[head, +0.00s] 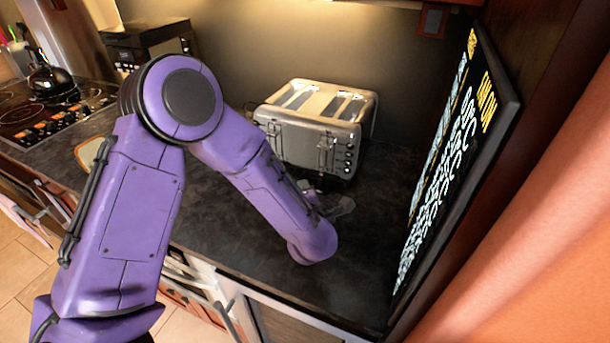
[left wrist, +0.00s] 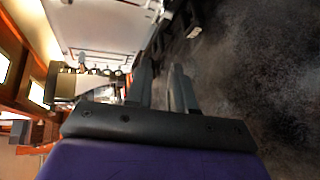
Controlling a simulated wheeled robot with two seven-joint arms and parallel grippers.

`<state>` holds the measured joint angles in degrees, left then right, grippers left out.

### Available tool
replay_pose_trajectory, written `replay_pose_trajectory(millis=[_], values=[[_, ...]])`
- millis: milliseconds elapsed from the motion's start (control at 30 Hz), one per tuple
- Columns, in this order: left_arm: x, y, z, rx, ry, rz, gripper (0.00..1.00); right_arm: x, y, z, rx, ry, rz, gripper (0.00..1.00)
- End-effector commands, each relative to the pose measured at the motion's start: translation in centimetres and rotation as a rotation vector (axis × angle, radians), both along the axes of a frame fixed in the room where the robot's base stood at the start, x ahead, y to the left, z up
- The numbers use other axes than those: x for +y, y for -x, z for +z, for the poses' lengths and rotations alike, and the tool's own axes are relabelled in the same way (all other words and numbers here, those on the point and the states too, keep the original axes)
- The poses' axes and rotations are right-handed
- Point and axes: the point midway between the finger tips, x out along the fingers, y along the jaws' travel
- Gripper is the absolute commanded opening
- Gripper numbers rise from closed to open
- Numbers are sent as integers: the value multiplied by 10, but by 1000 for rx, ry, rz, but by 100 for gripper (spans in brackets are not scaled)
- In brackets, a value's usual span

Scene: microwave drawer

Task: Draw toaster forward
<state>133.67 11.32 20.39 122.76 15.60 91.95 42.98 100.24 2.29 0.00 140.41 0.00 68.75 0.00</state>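My right gripper is out of view.
The dark counter (head: 240,225) is clear around the toaster. A stovetop with a black kettle (head: 52,82) and a black appliance (head: 150,42) stand at left. A tan-edged item (head: 90,150) lies behind my arm.

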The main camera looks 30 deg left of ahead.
Motion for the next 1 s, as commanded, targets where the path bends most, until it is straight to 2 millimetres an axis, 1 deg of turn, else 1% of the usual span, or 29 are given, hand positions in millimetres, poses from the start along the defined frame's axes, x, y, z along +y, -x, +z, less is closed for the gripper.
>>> replay_pose_trajectory(millis=[33, 200, 333, 467, 633, 667, 700, 733, 1000], values=[[6, -9, 0, 1, 1, 3, 23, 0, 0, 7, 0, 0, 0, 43], [24, -38, -11, 1, -1, 1, 23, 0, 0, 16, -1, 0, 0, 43], [31, -52, -17, 0, 0, -2, 23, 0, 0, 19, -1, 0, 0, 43], [33, -57, -19, 0, 0, -3, 23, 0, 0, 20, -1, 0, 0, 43], [33, -57, -20, 0, -1, -4, 23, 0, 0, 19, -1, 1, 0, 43], [33, -57, -20, 0, -1, -4, 20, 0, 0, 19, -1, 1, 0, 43], [33, -57, -20, 0, -1, -5, 7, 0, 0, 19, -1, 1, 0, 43], [32, -57, -20, 0, -1, -5, 0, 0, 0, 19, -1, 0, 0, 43], [32, -57, -20, 0, 0, -6, 0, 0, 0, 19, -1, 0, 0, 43]])
